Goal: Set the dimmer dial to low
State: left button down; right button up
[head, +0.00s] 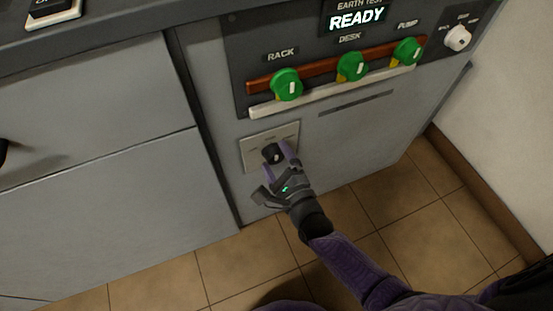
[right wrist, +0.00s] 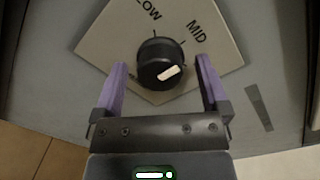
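The dimmer dial (head: 272,153) is a round black knob on a beige plate (head: 254,150) low on the grey cabinet front. In the right wrist view the dial (right wrist: 158,56) has a white mark on the lower right of its face, not lined up with the LOW label above. MID is printed to the upper right; the other lettering is hidden or out of view. My right gripper (right wrist: 161,64) is open, with one purple finger on each side of the dial and gaps visible between. It also shows at the plate in the head view (head: 279,162). My left gripper is not in view.
Above the plate is a dark panel with green RACK (head: 286,84), DESK (head: 352,66) and PUMP (head: 408,51) knobs, a READY display (head: 357,20) and a white knob (head: 457,38). A slot (head: 355,103) lies right of the plate. Tiled floor (head: 240,263) is below.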

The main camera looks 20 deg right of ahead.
jog(key=c, duration=1.2)
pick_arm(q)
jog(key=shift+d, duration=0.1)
